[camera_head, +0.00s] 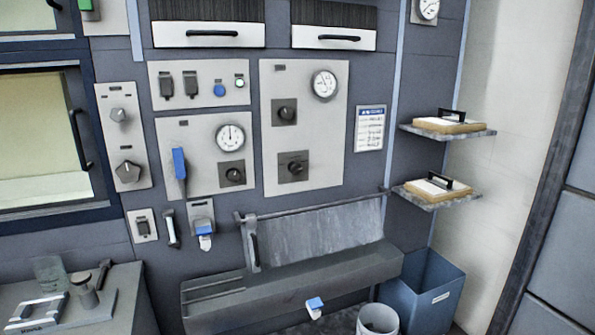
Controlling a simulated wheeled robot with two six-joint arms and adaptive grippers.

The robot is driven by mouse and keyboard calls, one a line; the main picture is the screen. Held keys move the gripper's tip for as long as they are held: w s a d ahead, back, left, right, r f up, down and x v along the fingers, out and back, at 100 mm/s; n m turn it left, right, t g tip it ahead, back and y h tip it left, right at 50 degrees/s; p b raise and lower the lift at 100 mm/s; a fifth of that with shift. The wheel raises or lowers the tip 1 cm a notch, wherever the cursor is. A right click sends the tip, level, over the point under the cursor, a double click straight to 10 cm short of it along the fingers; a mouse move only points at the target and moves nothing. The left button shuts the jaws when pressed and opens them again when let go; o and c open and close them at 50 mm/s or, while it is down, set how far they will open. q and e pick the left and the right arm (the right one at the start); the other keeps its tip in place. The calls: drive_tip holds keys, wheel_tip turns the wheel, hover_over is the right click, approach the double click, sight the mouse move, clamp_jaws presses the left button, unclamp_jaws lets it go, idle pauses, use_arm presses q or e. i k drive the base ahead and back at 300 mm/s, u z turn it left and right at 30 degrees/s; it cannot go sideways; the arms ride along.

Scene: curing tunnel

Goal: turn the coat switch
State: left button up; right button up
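The wall panels carry several rotary switches, and their labels are too small to read, so I cannot tell which is the coat switch. The large right panel has an upper black knob (285,112) and a lower black knob (292,167) below a gauge (324,84). The middle panel has a black knob (233,175) under another gauge (230,138) and a blue-handled lever (180,168). The narrow left panel has a small grey knob (119,115) above a larger dark knob (129,171). Neither of my grippers is in view.
A grey trough (290,280) with a raised lid (320,237) juts out below the panels. Two shelves (480,133) (470,199) hold handled blocks at the right. A blue bin (432,285) and a bucket (378,321) stand below. A bench (128,275) is at lower left.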

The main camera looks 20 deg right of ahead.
sight(294, 167)
drive_tip(key=u, duration=0.2)
drive_tip(key=k, duration=0.4)
drive_tip(key=z, duration=2.2)
drive_tip(key=i, duration=2)
drive_tip(key=u, duration=0.9)
